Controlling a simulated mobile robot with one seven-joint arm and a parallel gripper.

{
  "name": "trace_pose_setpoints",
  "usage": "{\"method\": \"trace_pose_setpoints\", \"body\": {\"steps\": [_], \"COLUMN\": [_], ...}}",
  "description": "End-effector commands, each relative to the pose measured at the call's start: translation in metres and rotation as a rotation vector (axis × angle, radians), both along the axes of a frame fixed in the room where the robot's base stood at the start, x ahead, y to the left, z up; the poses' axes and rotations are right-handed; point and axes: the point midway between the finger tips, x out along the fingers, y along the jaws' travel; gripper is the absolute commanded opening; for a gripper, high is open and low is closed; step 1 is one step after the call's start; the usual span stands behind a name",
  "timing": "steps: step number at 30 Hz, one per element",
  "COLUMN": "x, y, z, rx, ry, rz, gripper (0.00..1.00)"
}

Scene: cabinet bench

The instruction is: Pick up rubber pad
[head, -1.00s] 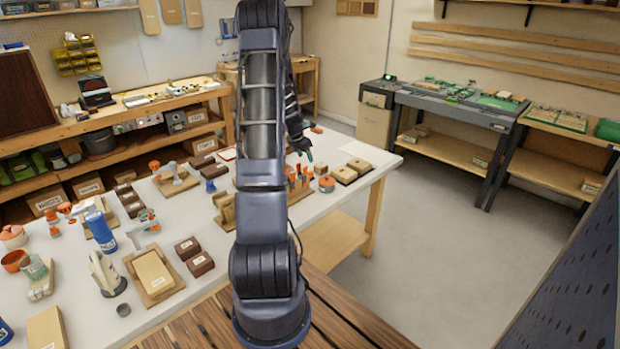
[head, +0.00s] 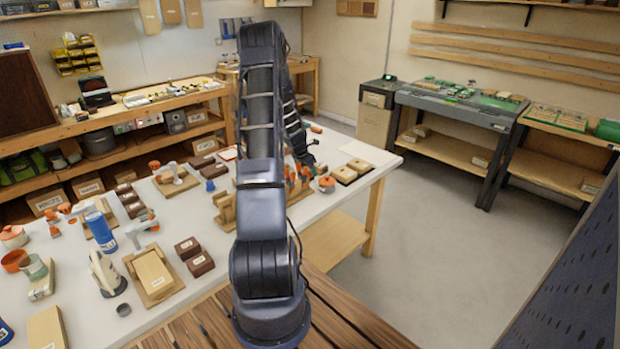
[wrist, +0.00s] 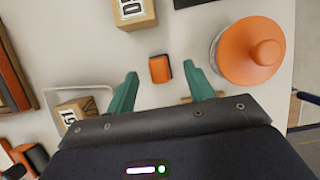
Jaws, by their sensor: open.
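A small orange block with dark sides (wrist: 160,68), which looks like the rubber pad, lies on the white table top in the wrist view. My gripper (wrist: 161,70) is open, with its two green fingers apart and the pad seen between their tips. Nothing is held. How high the fingertips are above the table is hard to tell. In the head view my gripper (head: 304,168) is partly hidden by the arm and is over the far right part of the white table. I cannot make out the pad there.
A round orange-topped jar (wrist: 262,52) stands close to the right finger; it also shows in the head view (head: 327,184). A labelled wooden block (wrist: 133,12) lies beyond the pad. Another labelled block (wrist: 77,113) and a wooden rack (wrist: 14,80) are at left.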

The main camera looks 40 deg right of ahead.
Motion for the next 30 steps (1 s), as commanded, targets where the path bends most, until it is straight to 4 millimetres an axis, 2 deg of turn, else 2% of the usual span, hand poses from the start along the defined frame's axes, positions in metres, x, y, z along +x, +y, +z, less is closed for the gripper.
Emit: {"method": "trace_pose_setpoints", "body": {"steps": [6, 15, 17, 23, 30], "x": [0.0, 0.001, 0.001, 0.001, 0.001], "y": [-0.009, -0.012, -0.012, -0.011, -0.011], "z": [-0.027, -0.032, -0.032, -0.032, -0.031], "rx": [0.001, 0.0, 0.0, 0.0, 0.0], "ry": [0.002, 0.001, 0.001, 0.001, 0.001], "rz": [-0.001, 0.0, 0.0, 0.0, 0.0], "gripper": [0.53, 0.53, 0.43, 0.04, 0.04]}}
